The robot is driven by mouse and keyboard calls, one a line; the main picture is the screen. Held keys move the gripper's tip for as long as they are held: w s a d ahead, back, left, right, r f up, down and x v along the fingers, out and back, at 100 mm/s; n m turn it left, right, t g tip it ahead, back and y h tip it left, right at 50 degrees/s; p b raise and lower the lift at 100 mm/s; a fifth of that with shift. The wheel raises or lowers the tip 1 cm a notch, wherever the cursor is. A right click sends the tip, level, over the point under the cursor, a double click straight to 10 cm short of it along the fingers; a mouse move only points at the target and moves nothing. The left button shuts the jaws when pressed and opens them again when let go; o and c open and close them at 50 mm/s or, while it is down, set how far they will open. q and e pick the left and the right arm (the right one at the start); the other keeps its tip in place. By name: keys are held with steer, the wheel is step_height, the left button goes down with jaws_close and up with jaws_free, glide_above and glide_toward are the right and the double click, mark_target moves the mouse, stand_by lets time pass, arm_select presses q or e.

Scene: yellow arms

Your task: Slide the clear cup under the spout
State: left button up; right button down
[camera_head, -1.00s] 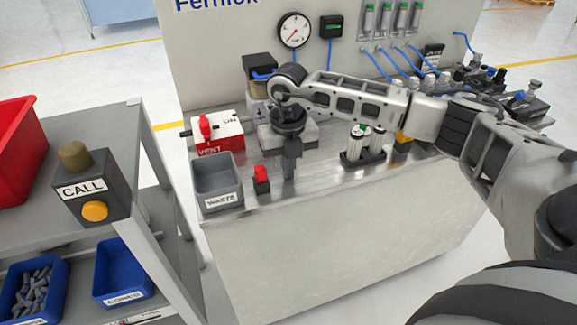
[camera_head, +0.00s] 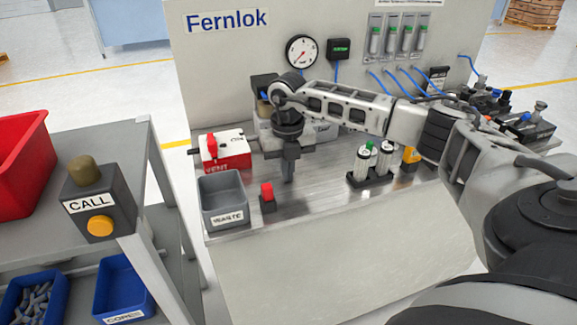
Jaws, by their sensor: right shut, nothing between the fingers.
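My right gripper (camera_head: 288,175) points down over the steel bench top (camera_head: 325,190), behind and right of a small red-topped block. It is shut, with nothing visible between its fingers. Behind my right wrist stands a dark-topped unit (camera_head: 263,84) with a pale body, mostly hidden by my arm. I cannot make out a spout on it. I cannot pick out the clear cup; my gripper and wrist cover part of the bench there. My left gripper is not in view.
A red-and-white VENT valve box (camera_head: 226,150) and a grey WASTE bin (camera_head: 222,197) stand left of my gripper. The red-topped block (camera_head: 267,198) is close in front. A black rack of vials (camera_head: 370,172) stands to the right. A grey cart with a CALL button box (camera_head: 97,200) is at left.

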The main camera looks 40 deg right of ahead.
steer(key=s, duration=0.1)
steer(key=s+a+r, duration=0.1)
steer(key=shift+s+p, duration=0.3)
steer(key=shift+s, duration=0.1)
arm_select(q)
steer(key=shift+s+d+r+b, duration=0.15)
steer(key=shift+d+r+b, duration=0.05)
steer(key=shift+b, duration=0.2)
arm_select(e)
step_height(320, 180, up, 9)
